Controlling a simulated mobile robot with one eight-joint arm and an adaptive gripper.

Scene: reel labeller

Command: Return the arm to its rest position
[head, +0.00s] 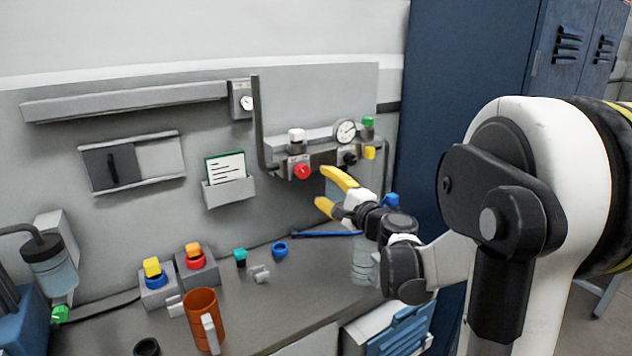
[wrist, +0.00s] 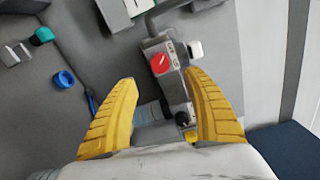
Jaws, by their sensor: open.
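My gripper (head: 332,192) has yellow fingers and shows right of centre in the head view, above the grey bench and in front of the panel with the red knob. In the wrist view my gripper (wrist: 165,112) is open, with nothing between its fingertips. The red knob (head: 302,171) sits just beyond the fingers in the head view. It also shows ahead of and between the fingers in the wrist view (wrist: 160,63). I cannot tell the exact gap between fingers and panel. My white and black arm reaches in from the right.
An orange mug (head: 203,318), yellow button (head: 152,268), red-orange button (head: 194,252) and blue ring (head: 280,249) stand on the bench (head: 285,310). A pressure gauge (head: 345,131) is on the wall unit. A blue locker (head: 465,80) stands behind my arm. Open air lies above the bench's middle.

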